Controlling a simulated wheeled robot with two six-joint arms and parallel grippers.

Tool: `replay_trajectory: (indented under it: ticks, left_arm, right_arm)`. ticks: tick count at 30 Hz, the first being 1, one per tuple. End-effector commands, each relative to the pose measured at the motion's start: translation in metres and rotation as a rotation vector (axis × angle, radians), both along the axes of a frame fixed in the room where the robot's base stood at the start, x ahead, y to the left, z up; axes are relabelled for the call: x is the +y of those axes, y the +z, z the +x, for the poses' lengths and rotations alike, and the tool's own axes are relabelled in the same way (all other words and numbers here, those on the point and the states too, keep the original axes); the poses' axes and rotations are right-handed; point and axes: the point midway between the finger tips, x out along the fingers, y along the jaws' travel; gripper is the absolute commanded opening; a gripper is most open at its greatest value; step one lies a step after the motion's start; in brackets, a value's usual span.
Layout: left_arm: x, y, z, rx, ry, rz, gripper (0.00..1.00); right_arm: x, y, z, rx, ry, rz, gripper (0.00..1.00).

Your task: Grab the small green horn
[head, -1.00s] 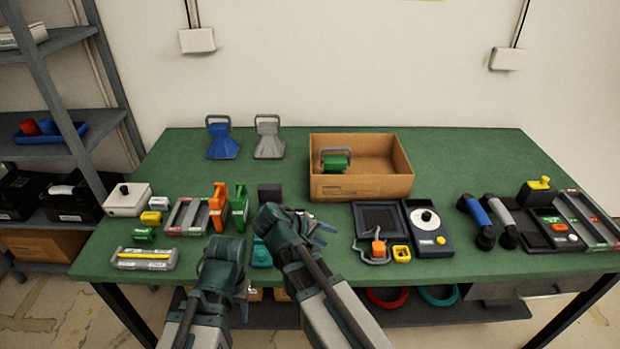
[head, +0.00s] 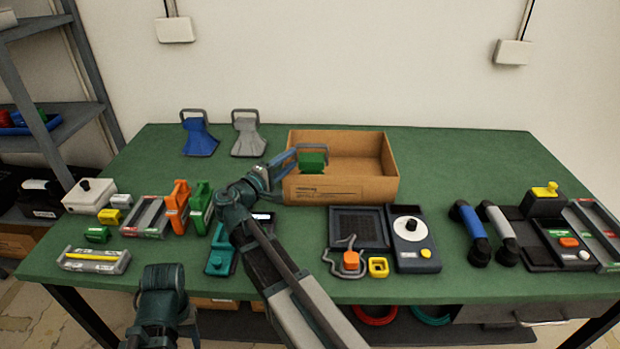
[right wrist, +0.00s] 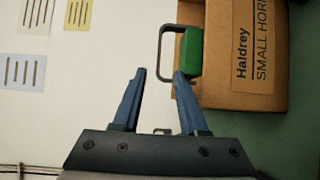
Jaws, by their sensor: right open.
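The small green horn (head: 313,161) with its grey loop handle sits in the cardboard box (head: 374,188), at the left end. In the right wrist view, the green horn (right wrist: 194,52) shows at the box edge, its handle (right wrist: 163,42) sticking out to the left. My right gripper (head: 293,159) is at the box's left side, close to the horn. In the right wrist view, its two blue fingers (right wrist: 159,74) are apart and empty, just short of the handle. A left arm joint shows at the lower left; its fingers are not visible.
A blue horn (head: 198,136) and a grey horn (head: 248,137) stand left of the box. Orange and green handsets, trays and small devices crowd the table's front left. The back right is clear.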

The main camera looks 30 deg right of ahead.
Motion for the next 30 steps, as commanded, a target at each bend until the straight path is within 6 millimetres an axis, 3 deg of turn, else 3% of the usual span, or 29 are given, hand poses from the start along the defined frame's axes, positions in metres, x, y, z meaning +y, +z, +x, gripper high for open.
replay_trajectory:
  ticks: [6, 20, 30]
  left_arm:
    - [0.0, 0.0, 0.0, 0.0, 0.0, 0.0, 0.5]
    - [0.0, 0.001, 0.0, 0.0, 0.0, 0.0, 0.5]
    - [0.0, 0.003, 0.0, 0.0, 0.0, 0.0, 0.5]
  right_arm:
    - [-0.033, 0.0, 0.016, 0.0, -0.002, 0.001, 0.42]
    - [-0.05, 0.001, 0.021, 0.0, 0.0, 0.001, 0.42]
    - [-0.092, 0.002, 0.036, 0.0, 0.0, 0.001, 0.42]
